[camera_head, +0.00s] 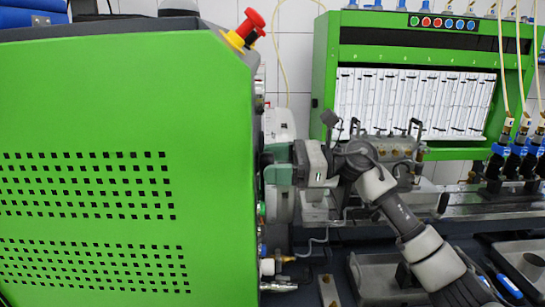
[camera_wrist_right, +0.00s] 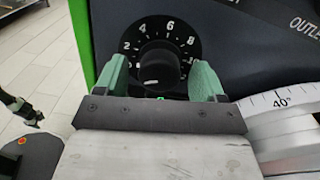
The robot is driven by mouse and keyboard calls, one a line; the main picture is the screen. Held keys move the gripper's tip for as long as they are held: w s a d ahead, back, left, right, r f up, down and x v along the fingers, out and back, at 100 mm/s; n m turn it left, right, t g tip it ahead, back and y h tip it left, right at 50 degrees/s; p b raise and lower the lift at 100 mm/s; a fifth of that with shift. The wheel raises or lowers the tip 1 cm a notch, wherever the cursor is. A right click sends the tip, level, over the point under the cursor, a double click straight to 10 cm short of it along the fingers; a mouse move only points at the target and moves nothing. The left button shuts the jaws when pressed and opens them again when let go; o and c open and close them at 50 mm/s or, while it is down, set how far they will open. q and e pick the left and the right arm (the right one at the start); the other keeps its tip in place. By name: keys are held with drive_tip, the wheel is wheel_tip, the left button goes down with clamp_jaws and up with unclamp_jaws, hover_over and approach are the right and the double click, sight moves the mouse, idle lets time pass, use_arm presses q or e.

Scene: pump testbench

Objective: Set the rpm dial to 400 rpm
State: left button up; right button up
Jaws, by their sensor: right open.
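The rpm dial (camera_wrist_right: 158,66) is a black round knob on a black plate with white numbers, seen in the right wrist view. Its white pointer line lies low on the knob's face. My right gripper (camera_wrist_right: 163,80) is open, with a green finger on each side of the dial; I cannot tell whether they touch it. In the head view my right gripper (camera_head: 270,164) reaches the side of the green machine (camera_head: 110,120), whose panel faces away, so the dial is hidden there.
A red emergency stop button (camera_head: 250,22) sits on top of the machine. A white graduated wheel (camera_wrist_right: 285,115) is right of the gripper in the wrist view. Hose fittings (camera_head: 275,268) stick out below the gripper. A green testbench with gauge tubes (camera_head: 415,100) stands behind.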

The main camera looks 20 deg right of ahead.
drive_tip(key=shift+w+a, duration=0.1)
drive_tip(key=shift+a, duration=0.2)
drive_tip(key=c, duration=0.9)
drive_tip(key=shift+c, duration=0.2)
drive_tip(key=shift+m, duration=0.3)
